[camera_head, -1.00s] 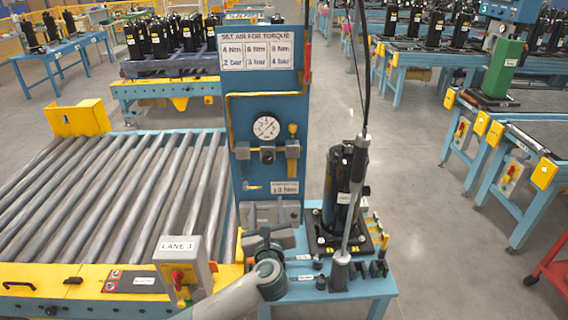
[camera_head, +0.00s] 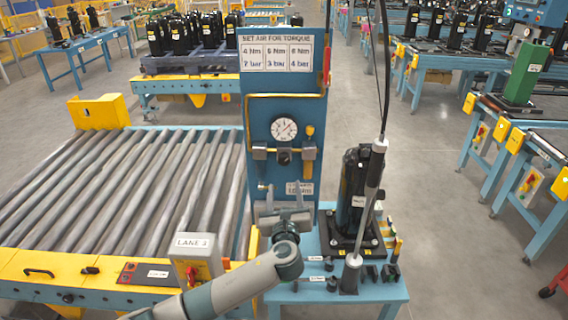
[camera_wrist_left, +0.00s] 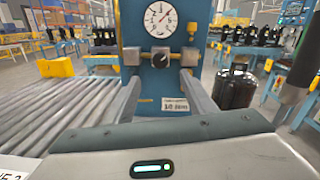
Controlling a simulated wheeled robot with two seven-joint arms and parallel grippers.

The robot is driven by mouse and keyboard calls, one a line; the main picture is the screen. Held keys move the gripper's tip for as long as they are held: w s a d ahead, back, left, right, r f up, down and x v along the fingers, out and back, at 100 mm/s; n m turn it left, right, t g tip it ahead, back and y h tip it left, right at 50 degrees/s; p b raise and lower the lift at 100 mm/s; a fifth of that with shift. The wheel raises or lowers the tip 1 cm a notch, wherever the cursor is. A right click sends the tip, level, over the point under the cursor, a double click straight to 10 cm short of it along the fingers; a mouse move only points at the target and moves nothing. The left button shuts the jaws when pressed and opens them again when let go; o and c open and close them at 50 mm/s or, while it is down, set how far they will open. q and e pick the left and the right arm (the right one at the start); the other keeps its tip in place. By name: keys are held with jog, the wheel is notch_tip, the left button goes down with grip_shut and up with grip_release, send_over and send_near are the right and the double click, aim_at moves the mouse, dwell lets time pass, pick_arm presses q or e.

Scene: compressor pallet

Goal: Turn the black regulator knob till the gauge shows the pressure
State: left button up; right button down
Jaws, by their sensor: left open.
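The black regulator knob (camera_head: 284,157) sits below the round white gauge (camera_head: 284,128) on the blue panel (camera_head: 262,108). In the left wrist view the knob (camera_wrist_left: 160,59) is straight ahead, between the lines of the two fingers, and looks clear of them. The gauge (camera_wrist_left: 160,19) is above it, its needle pointing to the upper right; its figures are too small to read. My left gripper (camera_head: 284,198) is open and empty, in front of the panel and below the knob in the head view. My right gripper is not in view.
A sign (camera_head: 278,51) on the panel pairs torques with pressures. A black compressor (camera_head: 355,190) and a tall screwdriver tool (camera_head: 367,205) stand right of the panel. A roller conveyor (camera_head: 120,190) lies left, with a LANE 3 box (camera_head: 195,255) at its front.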

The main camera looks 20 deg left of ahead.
aim_at(284, 161)
pick_arm(q)
jog(key=p+x, duration=0.2)
jog(key=x, duration=0.9)
jog(key=shift+w, duration=0.25)
jog(key=shift+p+x, duration=0.3)
jog(key=shift+x, duration=0.65)
jog(key=shift+f, duration=0.1)
jog(key=c, duration=1.1)
